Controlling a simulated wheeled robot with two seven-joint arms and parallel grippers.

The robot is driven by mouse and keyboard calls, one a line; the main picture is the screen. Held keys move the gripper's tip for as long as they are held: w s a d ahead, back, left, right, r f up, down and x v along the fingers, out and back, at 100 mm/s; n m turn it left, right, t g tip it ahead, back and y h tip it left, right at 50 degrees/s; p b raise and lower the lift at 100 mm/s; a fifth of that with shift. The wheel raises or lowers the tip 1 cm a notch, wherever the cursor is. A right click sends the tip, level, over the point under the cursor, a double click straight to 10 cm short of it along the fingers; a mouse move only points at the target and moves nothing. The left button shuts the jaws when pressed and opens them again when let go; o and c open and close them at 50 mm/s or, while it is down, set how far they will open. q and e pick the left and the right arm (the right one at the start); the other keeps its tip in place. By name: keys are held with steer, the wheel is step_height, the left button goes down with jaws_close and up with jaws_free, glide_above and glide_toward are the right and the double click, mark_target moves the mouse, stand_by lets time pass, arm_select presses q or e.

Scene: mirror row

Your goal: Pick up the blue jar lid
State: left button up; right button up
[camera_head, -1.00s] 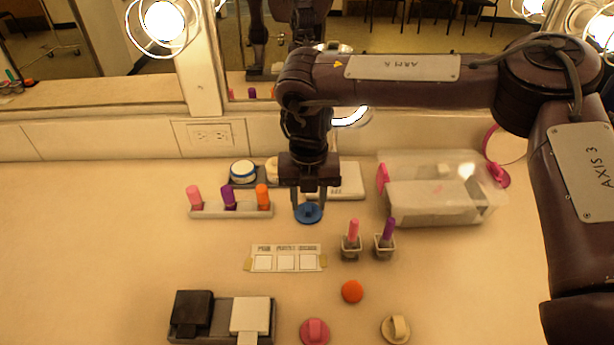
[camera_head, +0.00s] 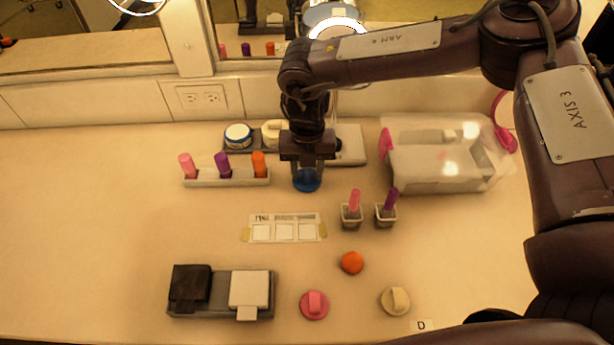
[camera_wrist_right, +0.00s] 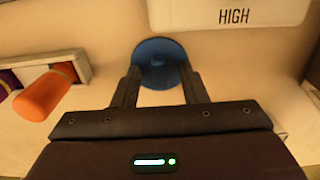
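The blue jar lid (camera_head: 307,183) lies on the counter, partly covered by my right gripper (camera_head: 307,173), which is straight above it and pointing down. In the right wrist view the blue lid (camera_wrist_right: 160,58) shows between and just beyond the two fingertips (camera_wrist_right: 159,82). The fingers are spread about as wide as the lid, with a gap between them. I cannot tell whether they touch its rim. My left gripper is not in view.
Behind the lid stand a grey tray with jars (camera_head: 238,136) and a white box (camera_head: 350,145). A tube rack (camera_head: 228,178) is left, a clear bin (camera_head: 440,165) right.

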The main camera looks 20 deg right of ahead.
jaws_close()
stand_by(0.4)
